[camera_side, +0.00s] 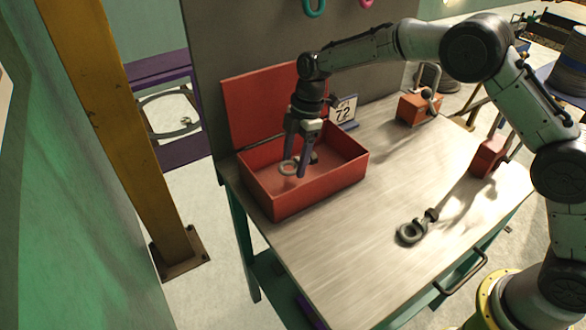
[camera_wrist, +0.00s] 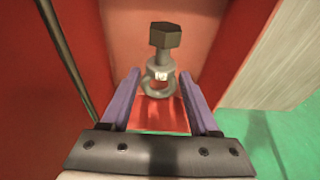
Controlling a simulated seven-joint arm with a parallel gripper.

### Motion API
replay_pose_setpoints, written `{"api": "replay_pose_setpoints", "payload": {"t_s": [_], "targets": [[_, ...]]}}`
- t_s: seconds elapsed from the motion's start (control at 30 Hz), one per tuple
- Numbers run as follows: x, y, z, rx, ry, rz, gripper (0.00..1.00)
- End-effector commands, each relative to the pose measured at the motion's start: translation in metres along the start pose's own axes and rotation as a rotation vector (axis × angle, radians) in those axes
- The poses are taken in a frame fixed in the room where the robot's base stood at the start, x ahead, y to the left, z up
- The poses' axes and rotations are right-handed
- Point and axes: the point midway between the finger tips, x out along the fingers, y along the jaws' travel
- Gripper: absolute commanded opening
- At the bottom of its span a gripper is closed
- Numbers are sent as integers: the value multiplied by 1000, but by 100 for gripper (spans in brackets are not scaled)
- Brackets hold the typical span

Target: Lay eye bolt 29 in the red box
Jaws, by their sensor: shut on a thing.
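My gripper (camera_side: 305,160) is down inside the open red box (camera_side: 318,190), its purple fingers shut on a grey eye bolt (camera_side: 287,167). In the wrist view the eye bolt (camera_wrist: 160,70) is between the fingers (camera_wrist: 160,92), with its dark hex head pointing away and its ring nearer me. A small pale mark is on it, but I cannot read a number. I cannot tell whether the bolt touches the box floor. A second eye bolt (camera_side: 412,230) lies on the bench in front of the box, its number not readable.
The box's raised lid (camera_side: 262,105) stands at the back left. A sign reading 72 (camera_side: 344,110) stands behind the box. An orange block with a shackle (camera_side: 418,107) and a red block (camera_side: 487,157) stand to the right.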

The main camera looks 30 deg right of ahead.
Motion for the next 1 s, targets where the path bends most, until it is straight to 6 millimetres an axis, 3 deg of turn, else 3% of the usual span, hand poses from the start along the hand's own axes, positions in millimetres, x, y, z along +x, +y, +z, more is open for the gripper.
{"api": "replay_pose_setpoints", "payload": {"t_s": [0.33,0.73,0.77,0.9,1.0], "targets": [[35,5,6,-1,0,0,0],[39,5,7,0,1,2,0],[39,5,7,0,0,1,67],[39,5,7,0,0,1,92],[39,5,7,0,0,1,92]]}}
